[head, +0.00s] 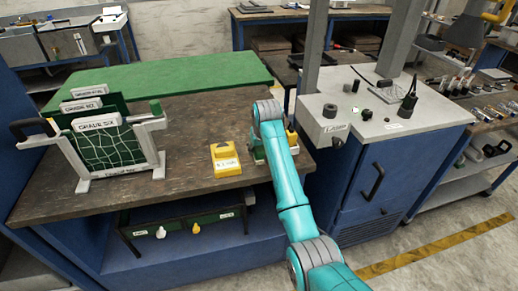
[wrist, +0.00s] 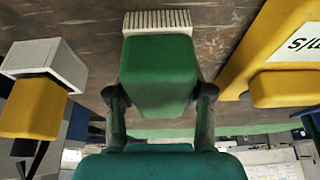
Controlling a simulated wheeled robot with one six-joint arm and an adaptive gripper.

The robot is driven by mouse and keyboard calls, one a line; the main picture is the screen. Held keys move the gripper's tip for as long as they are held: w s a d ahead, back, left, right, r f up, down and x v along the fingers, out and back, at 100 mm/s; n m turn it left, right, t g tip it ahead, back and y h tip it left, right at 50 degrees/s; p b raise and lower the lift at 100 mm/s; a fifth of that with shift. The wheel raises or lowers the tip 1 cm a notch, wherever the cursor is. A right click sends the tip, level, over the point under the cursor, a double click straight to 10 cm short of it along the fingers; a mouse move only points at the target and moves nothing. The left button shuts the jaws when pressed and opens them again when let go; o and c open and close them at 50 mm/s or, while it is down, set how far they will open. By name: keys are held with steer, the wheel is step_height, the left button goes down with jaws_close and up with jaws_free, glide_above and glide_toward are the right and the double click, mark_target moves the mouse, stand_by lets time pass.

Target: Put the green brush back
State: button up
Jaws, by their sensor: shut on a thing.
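The green brush (wrist: 158,72), a green block with pale bristles, is held between the two dark fingers of my gripper (wrist: 163,93) in the wrist view. The bristles point to the top of that view. In the head view my teal arm hides most of the gripper, above the right part of the brown workbench (head: 190,118). A bit of green (head: 257,154) shows left of the arm there. I cannot tell whether the brush touches the bench. Under the bench front hangs a dark green rail (head: 178,226) with pale labels and small white and yellow knobs.
A yellow labelled block (head: 226,160) stands left of my gripper. A yellow piece with a pale block (wrist: 32,105) is on the other side. A grey rack of labelled plates (head: 105,150) stands at left. A grey-topped blue cabinet (head: 385,120) is at right.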

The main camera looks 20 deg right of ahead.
steer(key=o, duration=1)
steer(key=shift+f, duration=0.1)
steer(key=v, duration=1.2)
